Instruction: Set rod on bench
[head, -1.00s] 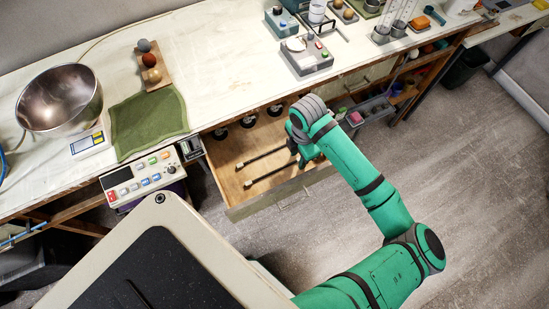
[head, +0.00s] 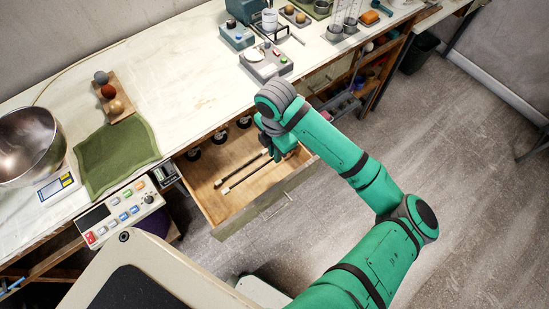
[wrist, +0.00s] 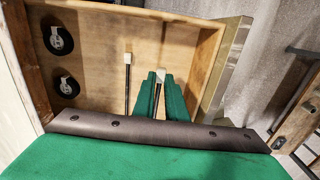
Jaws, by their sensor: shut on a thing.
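Two thin dark rods with pale tips lie side by side in an open wooden drawer (head: 215,205). My gripper (head: 273,155) reaches down into the drawer at their right ends. In the wrist view its green fingers (wrist: 160,78) are shut on the rod (wrist: 157,92) nearer the drawer front, whose pale tip shows between them. I cannot tell whether this held rod (head: 247,177) is clear of the drawer floor. The other rod (wrist: 127,88) lies free beside the fingers, and it also shows in the head view (head: 238,171). The pale bench top (head: 185,85) is above the drawer.
Round black-and-white items (wrist: 58,40) sit along the drawer's back. On the bench are a green cloth (head: 115,158), a steel bowl (head: 28,145), a wooden holder with balls (head: 110,97) and a grey device (head: 265,65). Bench top between cloth and device is clear.

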